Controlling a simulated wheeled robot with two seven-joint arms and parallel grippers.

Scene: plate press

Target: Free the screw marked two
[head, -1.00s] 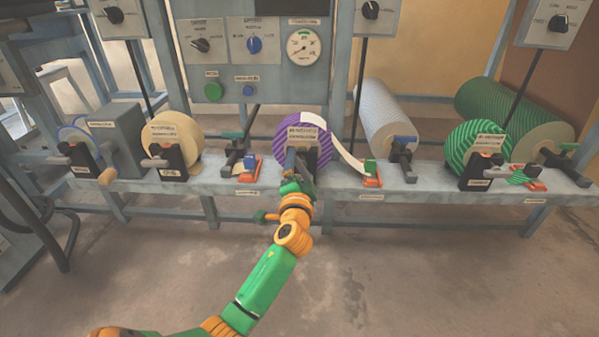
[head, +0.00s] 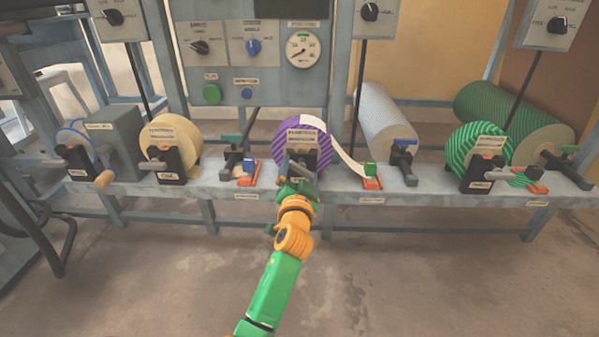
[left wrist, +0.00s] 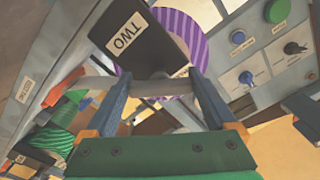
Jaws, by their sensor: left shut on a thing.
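The screw marked two sits in a dark stand with a TWO label (left wrist: 130,38), in front of the purple-striped reel (head: 318,137). In the left wrist view the screw's grey bar (left wrist: 155,87) lies across between my fingers. My left gripper (head: 298,178) is shut on this bar; it also shows in the left wrist view (left wrist: 158,95). In the head view the gripper and wrist hide most of the stand and screw. My right gripper is not in view.
A tan reel (head: 178,132) stands left on the same bench (head: 340,190), a green-striped reel (head: 470,142) right. A white strip (head: 345,155) runs from the purple reel to a green block (head: 370,169). A control panel with a gauge (head: 304,47) is behind. The floor in front is clear.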

